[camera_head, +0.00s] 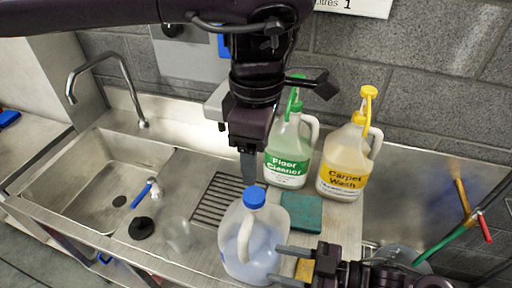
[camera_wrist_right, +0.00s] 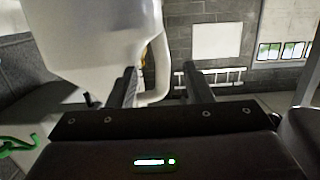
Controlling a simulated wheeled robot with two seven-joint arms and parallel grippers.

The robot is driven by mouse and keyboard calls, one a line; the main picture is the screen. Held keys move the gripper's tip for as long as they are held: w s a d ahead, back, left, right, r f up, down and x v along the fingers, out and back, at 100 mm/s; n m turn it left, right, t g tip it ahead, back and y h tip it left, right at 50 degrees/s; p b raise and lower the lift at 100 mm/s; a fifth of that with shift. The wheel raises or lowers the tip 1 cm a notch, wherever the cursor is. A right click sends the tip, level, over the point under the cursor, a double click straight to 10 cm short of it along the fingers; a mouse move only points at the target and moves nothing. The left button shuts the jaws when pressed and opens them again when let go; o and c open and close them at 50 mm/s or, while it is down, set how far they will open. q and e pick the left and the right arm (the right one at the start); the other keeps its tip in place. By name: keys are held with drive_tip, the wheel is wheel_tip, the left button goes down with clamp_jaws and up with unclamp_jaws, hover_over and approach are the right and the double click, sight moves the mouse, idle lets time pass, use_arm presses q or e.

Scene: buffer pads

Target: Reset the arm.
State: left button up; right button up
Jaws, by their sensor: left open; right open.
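A translucent jug (camera_head: 237,250) with a blue cap (camera_head: 254,197) stands at the front edge of the steel counter. My right gripper (camera_head: 279,263) is open, its fingers pointing left at the jug's right side. In the right wrist view the pale jug (camera_wrist_right: 95,45) fills the upper left, and its handle (camera_wrist_right: 160,72) shows between the open fingers (camera_wrist_right: 164,85). I cannot tell whether they touch it. My left gripper (camera_head: 249,178) is open and empty, pointing down behind the blue cap; its fingers overlap in this view.
A floor cleaner jug (camera_head: 287,167) and a carpet wash jug (camera_head: 342,168) stand at the back. A green pad (camera_head: 302,212) and a drain grate (camera_head: 214,203) lie on the counter. The sink (camera_head: 95,180) is at left, with a clear cup (camera_head: 178,233) and black plug (camera_head: 142,228) beside it.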

drive_tip(key=shift+s+d+r, duration=0.15)
drive_tip(key=shift+s+d, duration=0.1)
drive_tip(key=shift+d, duration=0.3)
